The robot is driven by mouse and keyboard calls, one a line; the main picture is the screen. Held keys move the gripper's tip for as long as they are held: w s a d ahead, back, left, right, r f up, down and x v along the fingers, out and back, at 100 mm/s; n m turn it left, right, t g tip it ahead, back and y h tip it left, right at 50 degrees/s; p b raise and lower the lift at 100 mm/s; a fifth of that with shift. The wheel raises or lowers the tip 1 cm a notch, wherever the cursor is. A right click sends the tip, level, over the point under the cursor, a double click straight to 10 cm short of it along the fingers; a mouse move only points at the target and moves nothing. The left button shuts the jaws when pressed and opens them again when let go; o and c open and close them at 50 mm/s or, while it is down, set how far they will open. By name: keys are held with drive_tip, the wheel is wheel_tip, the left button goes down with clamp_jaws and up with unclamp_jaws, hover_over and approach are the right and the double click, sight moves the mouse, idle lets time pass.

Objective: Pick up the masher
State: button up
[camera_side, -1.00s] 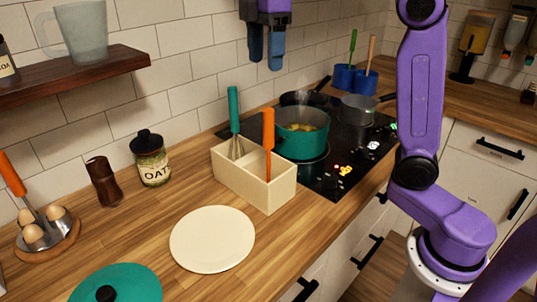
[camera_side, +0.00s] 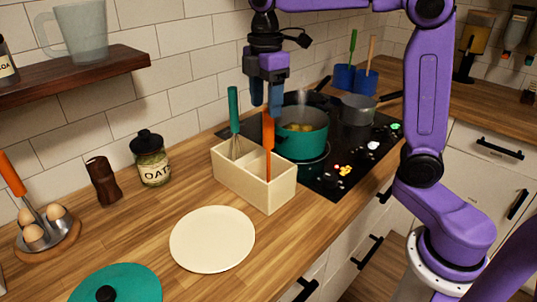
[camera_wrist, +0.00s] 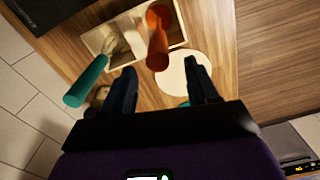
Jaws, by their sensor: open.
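A tool with an orange handle (camera_side: 268,145), which I take for the masher, stands upright in the right compartment of a cream two-part box (camera_side: 262,192). Its head is hidden inside the box. My gripper (camera_side: 266,104) is open and empty above it, pointing down, with its fingertips near the handle's top. In the wrist view, the orange handle (camera_wrist: 158,38) rises toward my gripper (camera_wrist: 160,68); its top end appears just ahead of the gap between the two fingers. I cannot tell whether they touch.
A teal-handled whisk (camera_side: 234,112) stands in the left compartment, close by. A teal pot (camera_side: 302,138) sits on the hob behind the box. A cream plate (camera_side: 212,240) lies in front. An oat jar (camera_side: 151,160) stands left; the wall is behind.

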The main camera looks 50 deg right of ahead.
sight(268, 124)
drive_tip(key=f, duration=0.3)
drive_tip(key=d+f, duration=0.1)
drive_tip(key=f, duration=0.1)
drive_tip(key=shift+f, duration=0.75)
drive_tip(key=shift+a, duration=0.1)
drive_tip(key=shift+c, duration=0.2)
clamp_jaws()
